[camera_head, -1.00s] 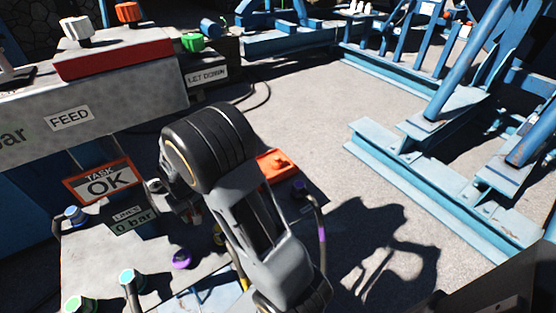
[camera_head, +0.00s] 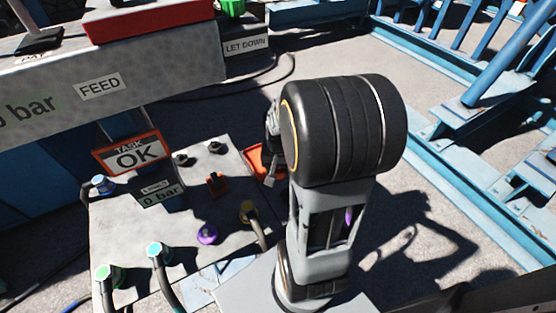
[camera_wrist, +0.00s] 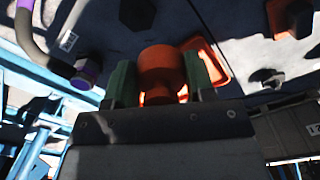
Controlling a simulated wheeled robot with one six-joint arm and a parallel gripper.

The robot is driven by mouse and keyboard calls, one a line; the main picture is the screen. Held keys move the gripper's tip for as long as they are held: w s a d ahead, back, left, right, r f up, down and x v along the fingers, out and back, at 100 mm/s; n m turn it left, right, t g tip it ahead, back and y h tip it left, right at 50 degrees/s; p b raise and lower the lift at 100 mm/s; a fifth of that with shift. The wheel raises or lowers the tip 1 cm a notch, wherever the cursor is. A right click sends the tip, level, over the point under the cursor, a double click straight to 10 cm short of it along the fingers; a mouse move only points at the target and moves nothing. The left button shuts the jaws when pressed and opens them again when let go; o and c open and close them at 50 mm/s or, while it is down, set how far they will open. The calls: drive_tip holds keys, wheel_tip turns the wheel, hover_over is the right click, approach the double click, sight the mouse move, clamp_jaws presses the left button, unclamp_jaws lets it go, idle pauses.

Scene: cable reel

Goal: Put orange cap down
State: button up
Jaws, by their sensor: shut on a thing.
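My gripper (camera_wrist: 160,82) is shut on the orange cap (camera_wrist: 161,66) in the wrist view, one green finger on each side of it. An orange tray (camera_wrist: 214,62) lies just behind and to the right of the cap. In the head view the orange tray (camera_head: 255,160) sits at the right edge of the grey panel, partly covered by my arm. I cannot tell whether the cap touches anything below.
A purple-ended hose (camera_wrist: 84,76) is left of my gripper. Blue steel frames stand on the right.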

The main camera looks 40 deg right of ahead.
drive_tip(key=w+d+f, duration=0.1)
drive_tip(key=w+f, duration=0.2)
drive_tip(key=w, duration=0.1)
drive_tip(key=w+d+f+b, duration=0.1)
drive_tip(key=w+d+f, duration=0.1)
drive_tip(key=w+f, duration=0.1)
drive_tip(key=w+d+f, duration=0.1)
drive_tip(key=w+f, duration=0.1)
drive_tip(key=w, duration=0.2)
drive_tip(key=shift+w+d+f+b, duration=0.2)
drive_tip(key=shift+w+f+b, duration=0.15)
drive_tip(key=shift+f, duration=0.05)
drive_tip(key=shift+w+f+b, duration=0.2)
drive_tip(key=shift+f+b, duration=0.15)
drive_tip(key=shift+f, duration=1.45)
drive_tip(key=shift+f, duration=0.2)
drive_tip(key=o, duration=1.1)
drive_tip(key=shift+r, duration=0.1)
